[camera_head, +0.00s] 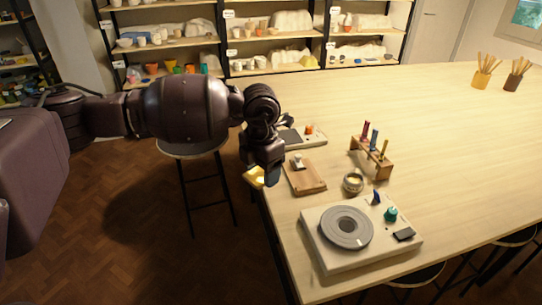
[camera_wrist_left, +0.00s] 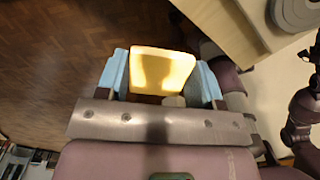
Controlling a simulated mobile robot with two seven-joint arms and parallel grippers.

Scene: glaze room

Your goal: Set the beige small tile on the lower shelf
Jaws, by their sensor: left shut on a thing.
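The beige small tile (camera_wrist_left: 162,68) is a pale yellow, rounded square plate, brightly lit in the left wrist view. My left gripper (camera_wrist_left: 161,82) is shut on it, with a blue fingertip at each side. In the head view the tile (camera_head: 254,176) shows in part beside the left gripper (camera_head: 263,178), at the table's left edge; the gripper hides the rest. Shelf units stand at the back, and a low board (camera_head: 172,77) holds coloured pots. I cannot tell which board is the task's lower shelf. My right gripper is not in view.
The long wooden table (camera_head: 440,115) carries a wheel unit (camera_head: 318,240), a wooden board (camera_head: 312,187), a small jar (camera_head: 353,182) and a tool rack (camera_head: 385,170) near the gripper. A stool (camera_head: 192,150) stands under my left arm. The table's far middle is clear.

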